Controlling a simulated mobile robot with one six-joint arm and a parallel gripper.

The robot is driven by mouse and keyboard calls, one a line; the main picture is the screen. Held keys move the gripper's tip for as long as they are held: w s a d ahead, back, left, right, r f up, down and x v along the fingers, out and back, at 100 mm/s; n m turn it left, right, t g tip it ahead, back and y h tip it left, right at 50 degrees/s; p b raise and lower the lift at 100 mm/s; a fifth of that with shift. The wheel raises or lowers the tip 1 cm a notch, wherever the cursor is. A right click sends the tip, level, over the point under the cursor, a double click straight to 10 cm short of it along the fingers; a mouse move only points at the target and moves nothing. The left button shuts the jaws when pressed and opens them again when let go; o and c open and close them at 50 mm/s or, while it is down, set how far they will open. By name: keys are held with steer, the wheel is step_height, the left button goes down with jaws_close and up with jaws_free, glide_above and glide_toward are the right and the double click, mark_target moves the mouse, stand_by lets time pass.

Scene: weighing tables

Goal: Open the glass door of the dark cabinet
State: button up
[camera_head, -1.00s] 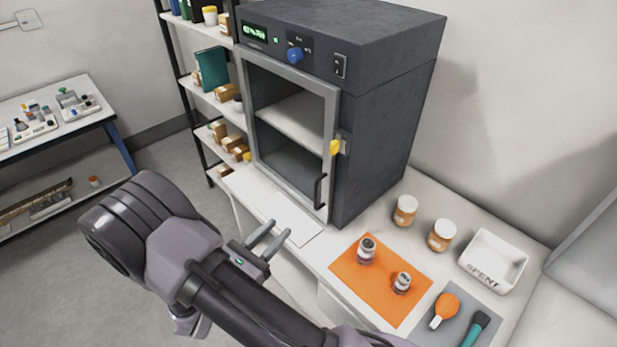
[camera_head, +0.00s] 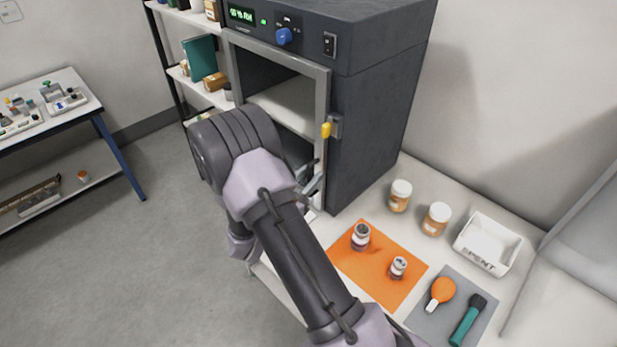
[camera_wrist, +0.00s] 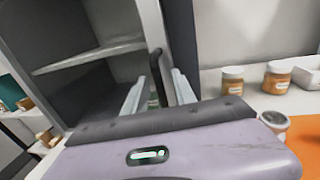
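The dark cabinet (camera_head: 375,135) stands on the bench. Its glass door (camera_head: 326,95) has a grey frame and looks closed, with shelves visible through it. A yellow latch (camera_head: 326,130) sits at the door's right edge. My gripper (camera_head: 312,185) is at the lower right of the door, partly hidden by my arm in the head view. In the wrist view the two fingers (camera_wrist: 158,90) are apart, and the black door handle (camera_wrist: 156,68) shows between them. I cannot tell whether either finger touches it.
Two small vials (camera_head: 360,237) stand on an orange mat (camera_head: 372,285). A grey mat (camera_head: 425,318) holds an orange tool and a teal one. Open floor (camera_head: 160,270) lies at left.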

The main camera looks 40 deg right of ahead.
jaws_close()
stand_by(1.4)
